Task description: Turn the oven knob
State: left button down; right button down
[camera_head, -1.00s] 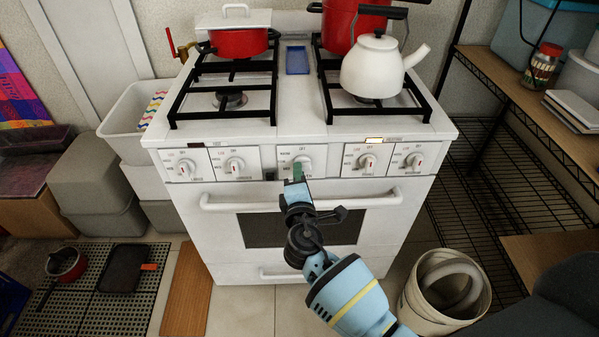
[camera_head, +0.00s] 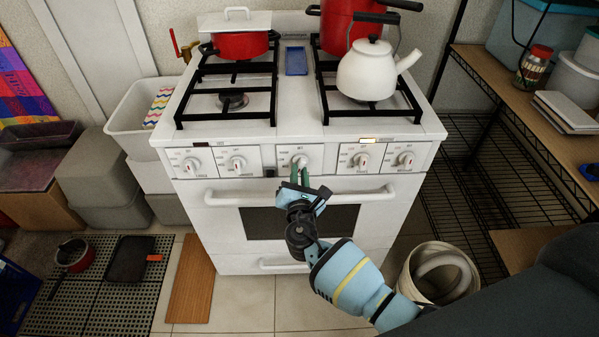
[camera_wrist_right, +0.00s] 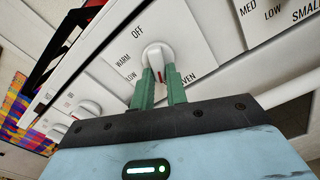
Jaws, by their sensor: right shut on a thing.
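The white stove (camera_head: 300,225) stands ahead with a row of white knobs on its front panel. The oven knob (camera_head: 299,161) is the middle one. In the right wrist view the oven knob (camera_wrist_right: 158,58) sits on a panel with the words OFF, WARM and part of OVEN, and a red mark shows on its grip. My right gripper (camera_head: 297,180) is at this knob from below. Its green fingers (camera_wrist_right: 160,85) are shut on the knob's grip, one on each side. My left gripper is not in view.
The oven door handle (camera_head: 300,196) runs just below the knobs, close to my right gripper. A white kettle (camera_head: 367,70) and red pots (camera_head: 240,43) stand on the burners. A white bucket (camera_head: 412,275) stands on the floor at right, and a wire shelf (camera_head: 500,170) is beyond it.

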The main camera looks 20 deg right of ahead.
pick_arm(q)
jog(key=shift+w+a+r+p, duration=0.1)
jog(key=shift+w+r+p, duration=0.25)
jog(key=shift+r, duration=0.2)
pick_arm(e)
jog(key=shift+d+n, duration=0.1)
jog(key=shift+n, duration=1.1)
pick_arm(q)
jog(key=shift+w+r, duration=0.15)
pick_arm(e)
jog(key=c, duration=1.4)
grip_release()
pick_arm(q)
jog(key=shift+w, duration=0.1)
pick_arm(e)
jog(key=shift+s+f, duration=0.1)
jog(key=shift+s, duration=0.05)
pick_arm(q)
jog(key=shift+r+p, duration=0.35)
jog(key=shift+p, duration=0.05)
pick_arm(e)
jog(key=v, duration=0.7)
jog(key=shift+s, duration=0.3)
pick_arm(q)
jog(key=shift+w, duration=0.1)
